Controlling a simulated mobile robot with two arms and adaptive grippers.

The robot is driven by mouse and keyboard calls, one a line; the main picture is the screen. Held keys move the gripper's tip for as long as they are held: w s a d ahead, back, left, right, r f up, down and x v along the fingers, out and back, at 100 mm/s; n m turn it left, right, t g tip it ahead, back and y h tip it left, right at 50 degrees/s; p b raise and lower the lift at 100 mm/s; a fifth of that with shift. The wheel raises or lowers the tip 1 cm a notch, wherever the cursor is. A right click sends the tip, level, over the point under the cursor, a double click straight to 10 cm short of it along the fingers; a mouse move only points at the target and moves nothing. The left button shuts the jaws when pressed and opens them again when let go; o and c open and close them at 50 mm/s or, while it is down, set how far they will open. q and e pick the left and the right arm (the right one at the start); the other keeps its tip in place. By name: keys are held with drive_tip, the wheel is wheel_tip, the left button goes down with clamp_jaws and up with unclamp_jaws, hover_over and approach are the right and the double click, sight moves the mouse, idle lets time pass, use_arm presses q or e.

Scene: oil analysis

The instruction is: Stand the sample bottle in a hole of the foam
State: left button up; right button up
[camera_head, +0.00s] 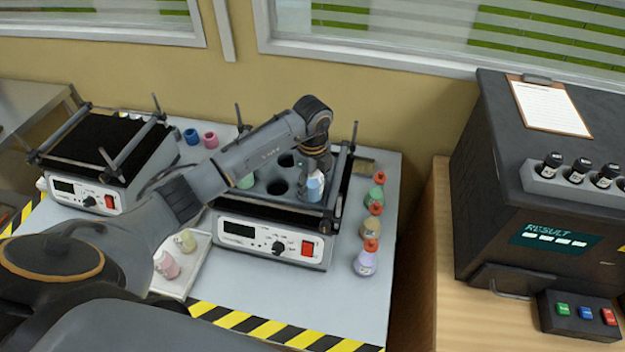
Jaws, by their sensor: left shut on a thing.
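The sample bottle (315,188) is small, white and light blue. My left gripper (317,170) comes down from above and is shut on it. The bottle is upright or nearly so, over the right front part of the dark foam (260,197) on the front shaker. I cannot tell whether its base is in a hole or just above the foam. Two dark open holes (277,187) show to its left. My right gripper is not in view.
The front shaker (265,243) has upright clamp rods around the foam. Several colored flasks with red stoppers (370,245) stand to its right. A white tray (200,262) with two small bottles lies at front left. A second shaker (105,150) stands farther left, and a dark analyser (490,180) at right.

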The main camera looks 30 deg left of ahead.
use_arm(q)
drive_tip(key=shift+f, duration=0.1)
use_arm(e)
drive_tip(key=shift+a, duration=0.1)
use_arm(q)
drive_tip(key=shift+f, duration=0.1)
drive_tip(key=o, duration=1.3)
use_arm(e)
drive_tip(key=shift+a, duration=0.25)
use_arm(q)
drive_tip(key=shift+r, duration=0.2)
wheel_tip(320, 180, up, 11)
drive_tip(key=b, duration=0.3)
drive_tip(key=shift+f+b, duration=0.2)
drive_tip(key=shift+b, duration=0.15)
drive_tip(key=shift+s+r, duration=0.1)
drive_tip(key=shift+r, duration=0.55)
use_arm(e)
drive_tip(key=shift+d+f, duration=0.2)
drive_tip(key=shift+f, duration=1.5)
